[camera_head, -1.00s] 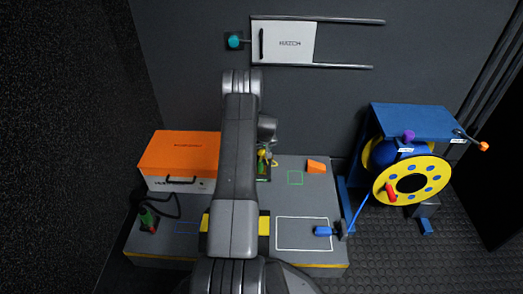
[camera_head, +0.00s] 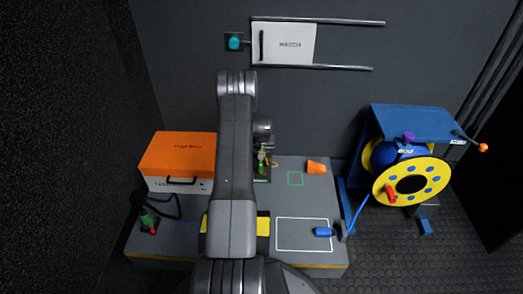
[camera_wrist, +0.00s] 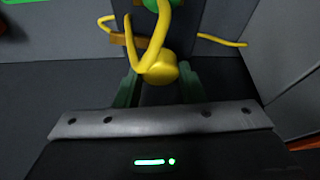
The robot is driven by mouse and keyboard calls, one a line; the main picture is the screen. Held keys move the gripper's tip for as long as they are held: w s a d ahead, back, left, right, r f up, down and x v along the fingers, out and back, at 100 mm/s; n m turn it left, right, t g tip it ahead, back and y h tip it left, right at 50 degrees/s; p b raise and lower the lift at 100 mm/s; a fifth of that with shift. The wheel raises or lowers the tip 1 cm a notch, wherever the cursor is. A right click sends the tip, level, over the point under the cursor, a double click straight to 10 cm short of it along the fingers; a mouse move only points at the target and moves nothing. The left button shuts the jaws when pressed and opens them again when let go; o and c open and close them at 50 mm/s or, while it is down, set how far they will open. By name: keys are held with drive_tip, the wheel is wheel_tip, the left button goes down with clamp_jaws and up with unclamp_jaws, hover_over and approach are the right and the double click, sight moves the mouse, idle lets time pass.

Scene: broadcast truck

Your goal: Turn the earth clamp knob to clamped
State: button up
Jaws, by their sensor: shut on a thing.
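The earth clamp knob appears to be the round yellow knob (camera_wrist: 158,73) in the wrist view, with a thick yellow loop of cable in front of it. My gripper (camera_wrist: 160,90) has its green fingers on either side of the knob and is shut on it. The knob's marks are not visible, so I cannot tell its setting. A brown-orange bar (camera_wrist: 130,40) lies behind the cable. In the head view my gripper (camera_head: 262,160) is over the back of the grey bench, and my arm hides much of that spot.
An orange-topped box (camera_head: 180,152) stands left of my arm on the grey bench (camera_head: 305,207). An orange piece (camera_head: 316,167) and a blue connector (camera_head: 323,232) lie to the right. A blue and yellow cable reel (camera_head: 412,180) stands farther right. A white panel (camera_head: 285,42) is on the wall.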

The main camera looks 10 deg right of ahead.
drive_tip(key=m+h, duration=0.1)
drive_tip(key=m, duration=0.2)
drive_tip(key=m+g+h, duration=0.1)
drive_tip(key=m, duration=0.3)
drive_tip(key=shift+a+g, duration=0.2)
drive_tip(key=shift+g, duration=0.1)
drive_tip(key=m+g, duration=0.1)
drive_tip(key=m, duration=0.2)
drive_tip(key=m+g+h, duration=0.1)
drive_tip(key=m, duration=0.2)
drive_tip(key=shift+w+m+h, duration=0.2)
drive_tip(key=shift+m+h, duration=0.1)
drive_tip(key=shift+m, duration=0.1)
drive_tip(key=o, duration=1)
drive_tip(key=shift+a, duration=0.1)
drive_tip(key=p+v, duration=0.2)
drive_tip(key=v, duration=0.5)
drive_tip(key=p+v, duration=0.2)
drive_tip(key=v, duration=0.4)
drive_tip(key=shift+w+a+r, duration=0.15)
drive_tip(key=shift+w+r, duration=0.05)
drive_tip(key=shift+r, duration=0.2)
drive_tip(key=shift+f, duration=0.1)
